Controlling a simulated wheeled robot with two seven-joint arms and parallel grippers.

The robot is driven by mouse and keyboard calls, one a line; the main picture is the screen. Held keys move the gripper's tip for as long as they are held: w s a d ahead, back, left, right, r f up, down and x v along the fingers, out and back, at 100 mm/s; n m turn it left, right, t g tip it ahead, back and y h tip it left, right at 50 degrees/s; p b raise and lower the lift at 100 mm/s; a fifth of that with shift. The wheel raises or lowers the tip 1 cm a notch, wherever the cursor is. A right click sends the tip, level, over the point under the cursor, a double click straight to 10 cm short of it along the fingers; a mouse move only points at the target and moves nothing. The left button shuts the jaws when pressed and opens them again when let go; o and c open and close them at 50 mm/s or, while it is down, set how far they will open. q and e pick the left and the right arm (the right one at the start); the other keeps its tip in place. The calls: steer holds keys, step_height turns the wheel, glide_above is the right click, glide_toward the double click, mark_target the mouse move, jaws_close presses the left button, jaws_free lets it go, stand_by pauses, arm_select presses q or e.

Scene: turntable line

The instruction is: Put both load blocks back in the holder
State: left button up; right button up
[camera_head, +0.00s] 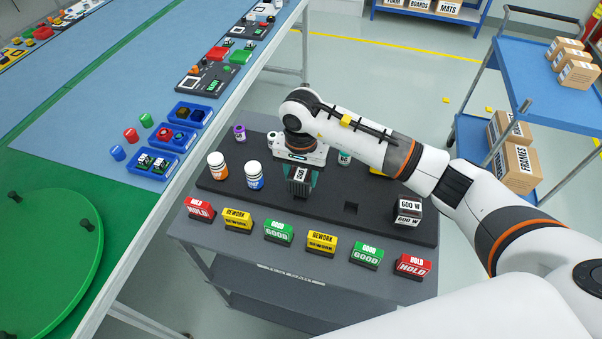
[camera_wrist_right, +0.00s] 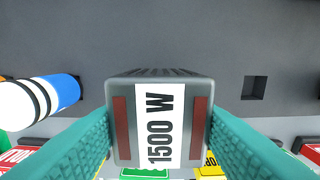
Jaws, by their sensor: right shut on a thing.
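My right gripper (camera_head: 301,184) is shut on a grey load block labelled 1500 W (camera_wrist_right: 160,120). The teal fingers clasp its two sides, and in the head view the block (camera_head: 299,176) is partly hidden between them. It is over the dark holder board (camera_head: 325,212); I cannot tell the exact gap below it. A second load block, labelled 600 W (camera_head: 409,205), stands at the right end of the board. An empty square recess (camera_head: 351,208) lies between the two blocks; it also shows in the right wrist view (camera_wrist_right: 254,88). My left gripper is not in view.
An orange-and-white bottle (camera_head: 217,165) and a blue-and-white bottle (camera_head: 253,175) stand left of the gripper. HOLD, REWORK and GOOD blocks (camera_head: 278,232) line the cart's front. Blue bins (camera_head: 153,165) and a green turntable (camera_head: 50,235) are on the left table.

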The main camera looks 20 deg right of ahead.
steer(key=shift+f+b, duration=1.3)
steer(key=shift+b, duration=0.3)
stand_by(0.6)
steer(key=o, duration=1.4)
step_height(320, 180, up, 11)
steer(key=b, duration=0.3)
steer(key=shift+f, duration=0.15)
steer(key=shift+r, duration=0.7)
steer(key=shift+s+f, duration=0.1)
